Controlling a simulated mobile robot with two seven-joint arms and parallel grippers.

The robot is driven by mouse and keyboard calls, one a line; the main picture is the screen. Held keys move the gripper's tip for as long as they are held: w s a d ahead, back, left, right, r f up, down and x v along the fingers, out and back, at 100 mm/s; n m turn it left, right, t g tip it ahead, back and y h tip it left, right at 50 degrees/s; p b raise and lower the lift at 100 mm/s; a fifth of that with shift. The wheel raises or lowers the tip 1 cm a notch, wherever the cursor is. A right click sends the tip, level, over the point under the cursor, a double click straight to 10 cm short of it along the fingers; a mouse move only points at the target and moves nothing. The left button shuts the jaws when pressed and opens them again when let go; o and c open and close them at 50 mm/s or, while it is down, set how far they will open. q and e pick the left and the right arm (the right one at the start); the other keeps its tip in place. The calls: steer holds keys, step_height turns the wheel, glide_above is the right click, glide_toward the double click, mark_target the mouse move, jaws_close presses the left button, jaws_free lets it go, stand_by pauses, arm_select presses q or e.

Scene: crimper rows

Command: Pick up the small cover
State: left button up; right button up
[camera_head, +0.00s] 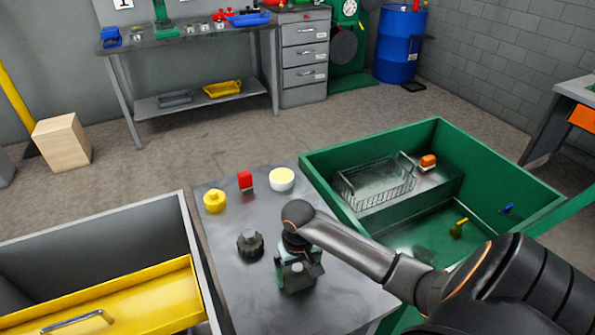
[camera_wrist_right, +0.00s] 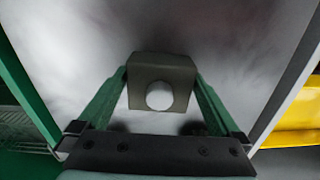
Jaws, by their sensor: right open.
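A small grey block with a pale round knob, which looks like the small cover (camera_wrist_right: 162,73), sits on the grey table top. In the wrist view it lies between the green fingers of my right gripper (camera_wrist_right: 160,88). The right gripper is open, one finger on each side of the block; I cannot tell whether they touch it. In the head view the right gripper (camera_head: 297,268) points down at the table's front part, and the cover is mostly hidden by it. My left gripper is not in view.
A dark knobbed part (camera_head: 250,246), yellow part (camera_head: 214,201), red part (camera_head: 245,181) and cream round part (camera_head: 282,179) stand on the table (camera_head: 222,268). A green bin (camera_head: 380,145) with a wire basket (camera_head: 376,184) is right; a grey box (camera_head: 90,216) with a yellow tray (camera_head: 150,300) is left.

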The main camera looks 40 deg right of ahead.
steer(key=shift+c, duration=0.2)
steer(key=shift+r, duration=0.1)
steer(key=c, duration=1.5)
